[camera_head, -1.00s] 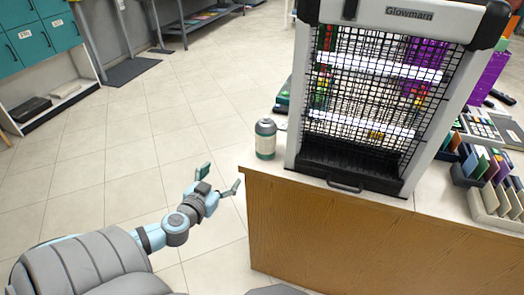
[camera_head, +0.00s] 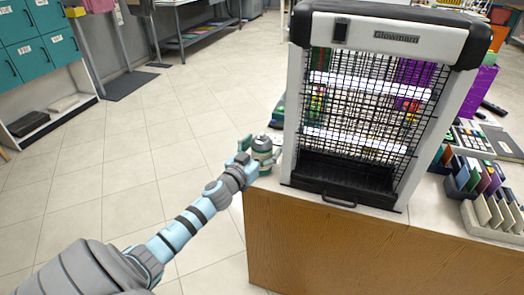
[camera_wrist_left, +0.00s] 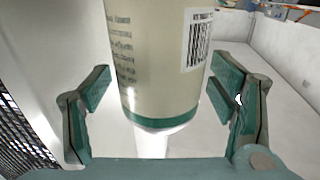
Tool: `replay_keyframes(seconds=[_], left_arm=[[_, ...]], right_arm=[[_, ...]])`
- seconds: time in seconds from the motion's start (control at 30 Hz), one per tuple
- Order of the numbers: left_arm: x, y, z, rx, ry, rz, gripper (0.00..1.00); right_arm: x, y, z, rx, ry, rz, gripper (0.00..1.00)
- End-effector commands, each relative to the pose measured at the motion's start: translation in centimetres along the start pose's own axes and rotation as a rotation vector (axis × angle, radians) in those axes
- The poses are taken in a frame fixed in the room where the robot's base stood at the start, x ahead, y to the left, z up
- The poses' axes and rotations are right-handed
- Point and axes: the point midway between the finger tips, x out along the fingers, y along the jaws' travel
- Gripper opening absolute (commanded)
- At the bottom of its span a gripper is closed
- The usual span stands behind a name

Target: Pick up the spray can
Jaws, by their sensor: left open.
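The spray can (camera_head: 262,147) stands upright on the counter's left corner, just left of the caged appliance. It has a pale cream body, a dark grey top and a green band low down. My left gripper (camera_head: 254,158) is at the can in the head view and partly hides its lower left side. In the left wrist view the can (camera_wrist_left: 160,60) stands between the two open fingers of my left gripper (camera_wrist_left: 162,100), with visible gaps on both sides. A barcode label and small text show on it. My right gripper is not in view.
The caged appliance marked Glowmarn (camera_head: 360,110) stands close to the can's right. The wooden counter (camera_head: 320,245) has its left edge just below the can. Card holders (camera_head: 490,215) sit at the right. Open tiled floor (camera_head: 110,170) lies to the left.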

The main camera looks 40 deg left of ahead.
Motion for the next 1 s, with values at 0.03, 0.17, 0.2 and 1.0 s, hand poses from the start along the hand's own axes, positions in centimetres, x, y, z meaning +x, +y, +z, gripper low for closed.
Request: replay_keyframes(seconds=[0.03, 0.17, 0.2, 1.0], left_arm=[[0.0, 0.0, 0.1, 0.0, 0.0, 0.0, 0.78], [-0.1, 0.0, 0.2, 0.001, -0.001, 0.0, 0.68], [-0.1, 0.0, 0.2, 0.001, -0.001, 0.0, 0.62], [-0.1, 0.0, -4.8, 0.001, 0.002, 0.001, 0.18]], right_arm=[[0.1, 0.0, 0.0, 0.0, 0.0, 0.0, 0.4], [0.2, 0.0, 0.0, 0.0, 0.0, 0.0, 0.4], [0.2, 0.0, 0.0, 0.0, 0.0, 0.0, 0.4], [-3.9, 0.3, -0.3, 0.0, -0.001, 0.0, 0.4]])
